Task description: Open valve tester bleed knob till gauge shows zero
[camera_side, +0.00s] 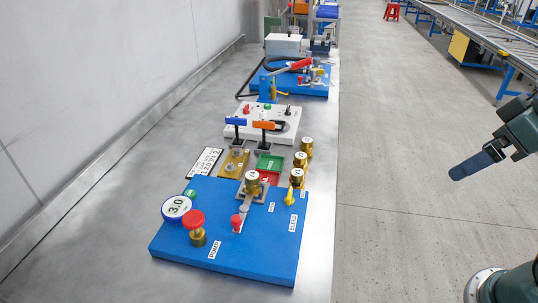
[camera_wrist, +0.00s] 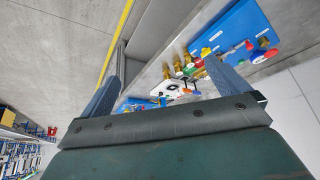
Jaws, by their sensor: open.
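The blue valve tester board (camera_side: 262,258) lies on the steel bench in the side view. Its round gauge (camera_side: 176,207) reads 3.0. A red-topped brass knob (camera_side: 195,226) stands beside the gauge, by a PUMP label. A small yellow knob (camera_side: 289,198) sits near the board's right edge, with a label that seems to read BLEED (camera_side: 293,223) close by. A red-tipped lever (camera_side: 237,222) and a clamped brass valve (camera_side: 253,184) are between them. My gripper (camera_side: 470,168) is open and empty, over the floor well right of the bench. The board also shows in the wrist view (camera_wrist: 228,28).
Brass valves (camera_side: 301,160) stand in a row behind the board. Beyond are green and red trays, a white box (camera_side: 262,124) with two levers and another blue station (camera_side: 315,86). A wall borders the left. Open floor (camera_side: 400,180) lies between bench and gripper.

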